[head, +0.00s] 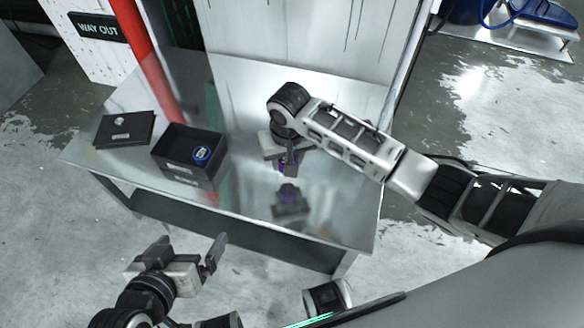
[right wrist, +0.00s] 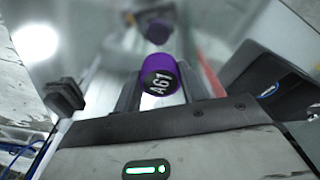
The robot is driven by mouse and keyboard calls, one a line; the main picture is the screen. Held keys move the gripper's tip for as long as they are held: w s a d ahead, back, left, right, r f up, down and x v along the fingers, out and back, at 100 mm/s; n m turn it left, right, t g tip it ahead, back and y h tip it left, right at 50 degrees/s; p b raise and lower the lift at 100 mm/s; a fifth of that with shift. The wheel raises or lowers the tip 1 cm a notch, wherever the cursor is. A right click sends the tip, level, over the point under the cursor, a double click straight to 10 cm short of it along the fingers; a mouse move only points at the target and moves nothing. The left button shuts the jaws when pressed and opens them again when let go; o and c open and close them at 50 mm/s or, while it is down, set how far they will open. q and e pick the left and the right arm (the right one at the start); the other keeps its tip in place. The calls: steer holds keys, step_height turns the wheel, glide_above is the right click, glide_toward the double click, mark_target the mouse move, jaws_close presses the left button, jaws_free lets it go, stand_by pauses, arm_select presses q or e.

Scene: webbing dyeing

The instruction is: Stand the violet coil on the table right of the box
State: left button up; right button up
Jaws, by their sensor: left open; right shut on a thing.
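The violet coil (head: 282,168) is in my right gripper (head: 288,163), right of the box and over the table (head: 245,110). In the right wrist view the violet coil (right wrist: 158,77) shows its dark end, marked A61, between the fingers. A gap shows between the coil and its violet reflection in the shiny top, so it seems held a little above the table. In the head view the gripper partly hides it. The black open box (head: 190,178) stands on the table's left half, with a blue coil (head: 202,154) inside. My left gripper (head: 188,250) is open and empty in front of the table.
A black lid (head: 125,130) with a small pale label lies left of the box. A whitish panel (head: 290,30) and a red post (head: 140,40) stand behind the table. The table top right of the box is otherwise clear, out to its right edge.

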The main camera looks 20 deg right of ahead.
steer(key=shift+w+d+f, duration=0.25)
steer(key=shift+d+f, duration=0.1)
steer(key=shift+f, duration=0.15)
steer(key=shift+w+d+f, duration=0.25)
steer(key=shift+d+f, duration=0.05)
steer(key=shift+f, duration=0.15)
steer(key=f, duration=0.1)
steer(key=f+b, duration=0.2)
steer(key=shift+w+d+f, duration=0.15)
steer(key=shift+d+f, duration=0.05)
steer(key=shift+d, duration=0.1)
steer(key=shift+f, duration=0.25)
steer(key=shift+r, duration=0.1)
arm_select(q)
steer(key=shift+w+d+f, duration=0.55)
steer(key=shift+f, duration=0.1)
arm_select(e)
steer(key=o, duration=0.9)
arm_select(q)
steer(key=shift+s+f, duration=0.1)
steer(key=shift+f, duration=0.05)
arm_select(e)
steer(key=shift+o, duration=0.3)
